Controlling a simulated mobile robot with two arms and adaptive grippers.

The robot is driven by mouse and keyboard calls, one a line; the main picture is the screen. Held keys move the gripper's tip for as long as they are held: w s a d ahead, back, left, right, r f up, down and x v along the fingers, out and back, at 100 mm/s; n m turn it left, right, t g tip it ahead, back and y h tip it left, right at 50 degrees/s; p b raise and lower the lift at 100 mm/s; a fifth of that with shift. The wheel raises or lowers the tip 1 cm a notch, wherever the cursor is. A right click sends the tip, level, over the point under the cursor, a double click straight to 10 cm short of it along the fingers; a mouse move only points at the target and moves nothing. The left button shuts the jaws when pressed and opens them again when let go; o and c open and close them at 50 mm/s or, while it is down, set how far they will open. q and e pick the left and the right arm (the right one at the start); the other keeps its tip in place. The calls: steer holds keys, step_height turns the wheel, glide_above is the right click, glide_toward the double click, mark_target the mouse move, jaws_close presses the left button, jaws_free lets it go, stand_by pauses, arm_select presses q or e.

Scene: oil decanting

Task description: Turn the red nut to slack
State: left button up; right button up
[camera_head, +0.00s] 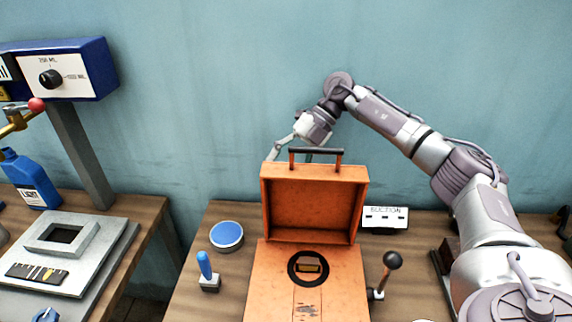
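No nut that I can clearly identify as the red nut shows. A small red ball (37,104) sits on a brass fitting at the far left, beside the blue dispenser box. My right gripper (290,156) hangs behind the raised lid of the orange case (262,285), near its black handle. Its fingers look spread, with no object visible between them; the lid hides part of them. My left gripper is not in view.
The case has a round black port (294,275). A black-knobbed lever (391,260), a suction sign (385,218), a round blue-topped container (226,235) and a blue-handled switch (207,270) surround it. A blue bottle (28,182) stands on the left bench. A gap separates the benches.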

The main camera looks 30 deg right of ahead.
steer(key=v, duration=0.7)
steer(key=shift+d+r, duration=0.15)
steer(key=shift+r, duration=0.05)
